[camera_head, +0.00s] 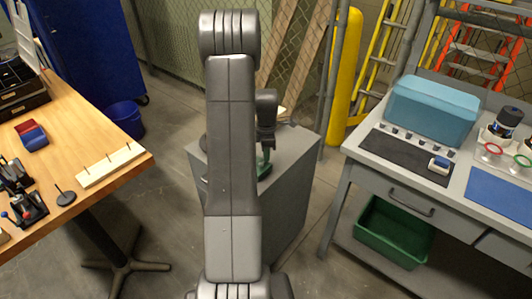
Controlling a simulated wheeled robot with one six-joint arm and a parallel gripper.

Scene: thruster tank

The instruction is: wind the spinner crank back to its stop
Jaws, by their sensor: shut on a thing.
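A small green device (264,168), which looks like the spinner, stands on top of a grey cabinet (288,160) in the middle of the view. My arm hides its left part. My gripper (265,149) points down at it from above, at the end of my dark wrist. It is shut on part of the spinner, apparently the crank. The fingers are small and dark here. The crank's own shape, its angle and its stop cannot be made out.
A wooden bench (95,203) with small tools stands at the left. A grey workbench (345,145) with a teal case (432,110) stands at the right, a green bin (393,232) below it. A yellow post (346,75) and a mesh fence are behind the cabinet.

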